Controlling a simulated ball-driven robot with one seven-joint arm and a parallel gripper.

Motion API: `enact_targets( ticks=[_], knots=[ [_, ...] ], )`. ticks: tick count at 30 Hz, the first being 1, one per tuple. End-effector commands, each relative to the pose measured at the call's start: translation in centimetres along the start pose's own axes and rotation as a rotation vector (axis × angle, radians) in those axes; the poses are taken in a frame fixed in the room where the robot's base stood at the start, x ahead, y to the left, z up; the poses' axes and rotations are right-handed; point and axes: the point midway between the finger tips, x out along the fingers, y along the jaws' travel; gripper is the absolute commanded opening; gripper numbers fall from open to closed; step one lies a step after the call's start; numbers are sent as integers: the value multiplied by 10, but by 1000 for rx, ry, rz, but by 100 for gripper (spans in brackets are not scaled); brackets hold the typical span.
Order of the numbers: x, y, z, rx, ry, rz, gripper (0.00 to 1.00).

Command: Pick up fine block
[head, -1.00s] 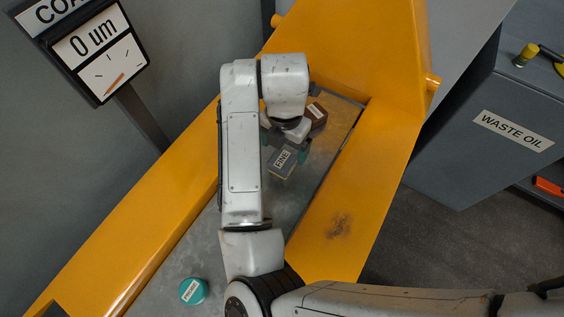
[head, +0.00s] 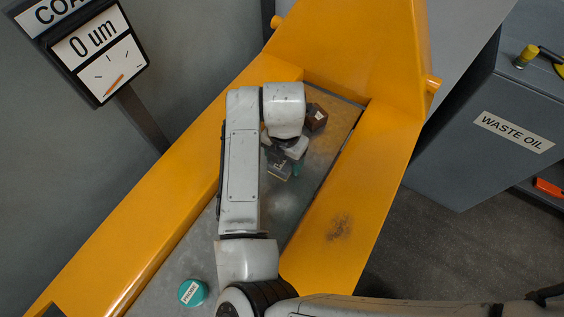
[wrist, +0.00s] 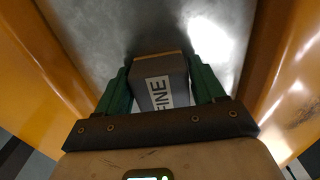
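The fine block (wrist: 157,80) is a grey block with a white FINE label and a tan edge. In the head view the fine block (head: 279,168) rests on the grey metal bed, partly covered by my gripper (head: 284,158). In the wrist view my gripper (wrist: 163,85) has its two green fingers apart, one on each side of the block. The gaps beside the block are very narrow, and firm contact on both sides does not show. The near end of the block is hidden by the gripper's dark crossbar.
A dark brown block (head: 316,117) stands just behind my gripper. A teal round piece (head: 192,292) with a label lies at the front left of the bed. Yellow walls (head: 345,215) border the bed. A gauge (head: 100,55) reads 0 um. A waste oil cabinet (head: 480,150) stands at right.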

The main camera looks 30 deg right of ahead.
Motion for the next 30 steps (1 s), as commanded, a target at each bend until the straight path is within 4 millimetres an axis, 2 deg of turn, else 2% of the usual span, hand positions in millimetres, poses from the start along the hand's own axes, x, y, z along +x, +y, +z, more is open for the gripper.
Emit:
enact_targets(
  ticks=[2,11,23,29,30],
  knots=[
    [0,0,0,0,0,0,61],
    [0,0,0,0,0,0,32],
    [-7,0,1,0,-3,1,31],
    [-33,0,2,0,-6,1,31],
    [-39,-5,-2,0,-6,0,31]
  ],
)
